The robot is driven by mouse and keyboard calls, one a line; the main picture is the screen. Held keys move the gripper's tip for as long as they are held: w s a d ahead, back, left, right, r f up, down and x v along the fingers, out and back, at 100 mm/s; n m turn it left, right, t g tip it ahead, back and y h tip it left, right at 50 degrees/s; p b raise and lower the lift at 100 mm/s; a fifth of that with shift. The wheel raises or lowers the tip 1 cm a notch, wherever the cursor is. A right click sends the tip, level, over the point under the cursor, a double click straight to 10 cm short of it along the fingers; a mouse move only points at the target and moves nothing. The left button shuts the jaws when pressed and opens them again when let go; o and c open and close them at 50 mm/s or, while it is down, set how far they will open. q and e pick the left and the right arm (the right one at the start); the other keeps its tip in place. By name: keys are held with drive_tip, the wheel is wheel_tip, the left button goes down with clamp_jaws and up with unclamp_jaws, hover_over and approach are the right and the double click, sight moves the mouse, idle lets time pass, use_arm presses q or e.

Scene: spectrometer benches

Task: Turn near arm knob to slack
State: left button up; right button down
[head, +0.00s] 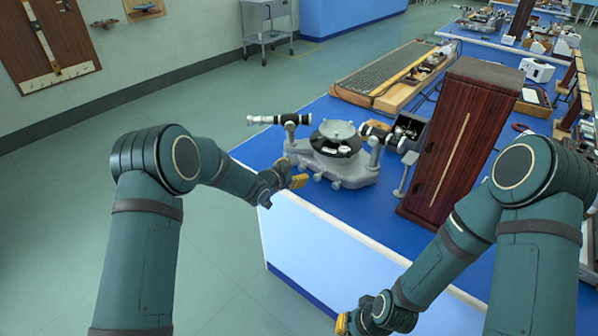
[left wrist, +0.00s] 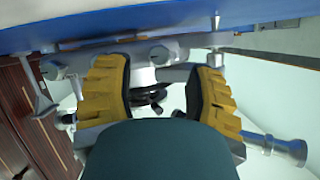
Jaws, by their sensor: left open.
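The grey spectrometer (head: 345,172) stands on the blue bench top, with a round table on top and a tube (head: 268,119) pointing left. My left gripper (head: 290,183) is open beside its near left side. In the left wrist view the yellow fingers (left wrist: 158,88) are spread, with the spectrometer's body seen between and beyond them. A round knob (left wrist: 160,56) shows between the fingers, and another (left wrist: 52,70) shows to the left. I cannot tell which is the near arm knob. My right gripper (head: 345,323) is low at the bottom edge, its jaws mostly hidden.
A tall dark red wooden case (head: 463,140) stands right of the spectrometer. A long wooden-framed device (head: 385,78) lies behind it. A small open black box (head: 408,127) is between them. The bench's near left edge is close to my left gripper. Floor to the left is clear.

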sight(301, 169)
use_arm(q)
drive_tip(key=shift+x, duration=1.75)
drive_tip(key=shift+o, duration=0.3)
clamp_jaws()
